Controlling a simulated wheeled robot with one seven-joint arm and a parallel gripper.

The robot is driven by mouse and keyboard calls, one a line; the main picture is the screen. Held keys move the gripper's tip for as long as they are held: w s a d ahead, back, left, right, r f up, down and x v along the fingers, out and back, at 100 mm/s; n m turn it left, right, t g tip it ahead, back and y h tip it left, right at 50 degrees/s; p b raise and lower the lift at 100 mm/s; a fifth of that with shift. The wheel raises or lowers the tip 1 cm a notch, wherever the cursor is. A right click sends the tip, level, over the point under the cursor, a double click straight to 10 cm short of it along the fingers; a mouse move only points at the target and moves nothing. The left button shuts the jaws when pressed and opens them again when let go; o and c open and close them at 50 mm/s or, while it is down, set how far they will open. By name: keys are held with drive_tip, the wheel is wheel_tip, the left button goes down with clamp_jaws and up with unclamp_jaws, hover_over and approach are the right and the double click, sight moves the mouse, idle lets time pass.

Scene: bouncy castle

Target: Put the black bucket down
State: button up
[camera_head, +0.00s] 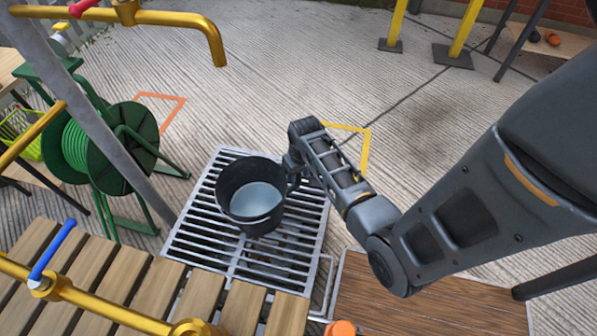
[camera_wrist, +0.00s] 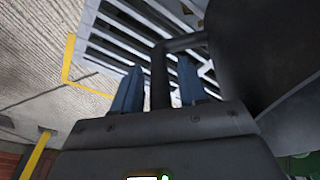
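The black bucket (camera_head: 240,205) is over the metal grate (camera_head: 181,243), its open top facing up, with pale water or a light bottom inside. I cannot tell whether its base touches the grate. My gripper (camera_head: 292,168) is at the bucket's right upper side. In the wrist view, the two blue fingers of my gripper (camera_wrist: 158,85) lie on either side of a dark bar of the bucket, likely its handle (camera_wrist: 160,75), and seem shut on it. The bucket's dark wall (camera_wrist: 270,45) fills the right of that view.
A wooden slat deck (camera_head: 160,290) with yellow pipes (camera_head: 100,300) lies in front of the grate. A green hose reel (camera_head: 95,150) stands at left. A brown board (camera_head: 410,300) lies at right. The concrete floor (camera_head: 290,70) behind is mostly clear.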

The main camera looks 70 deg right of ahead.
wheel_tip(320, 180, up, 12)
drive_tip(key=s+a+p, duration=0.1)
drive_tip(key=p, duration=0.1)
drive_tip(key=s+a+r+n+t+h, duration=0.1)
drive_tip(key=s+a+n+t, duration=0.15)
drive_tip(key=a, duration=0.65)
drive_tip(key=s+a+r+n+t+h, duration=0.2)
drive_tip(key=s+a+t, duration=0.15)
drive_tip(key=a, duration=0.45)
drive_tip(key=s+a+r+n+t+y, duration=0.1)
drive_tip(key=s+a+r+t, duration=0.1)
drive_tip(key=a+r, duration=0.2)
drive_tip(key=s+a+r+n+t+y, duration=0.1)
drive_tip(key=s+a+r+t, duration=0.2)
drive_tip(key=r, duration=0.7)
drive_tip(key=s+a+r+n+t+y, duration=0.2)
drive_tip(key=s+a+r, duration=0.1)
drive_tip(key=a+r, duration=0.3)
drive_tip(key=shift+r+t, duration=0.4)
drive_tip(key=shift+r, duration=0.35)
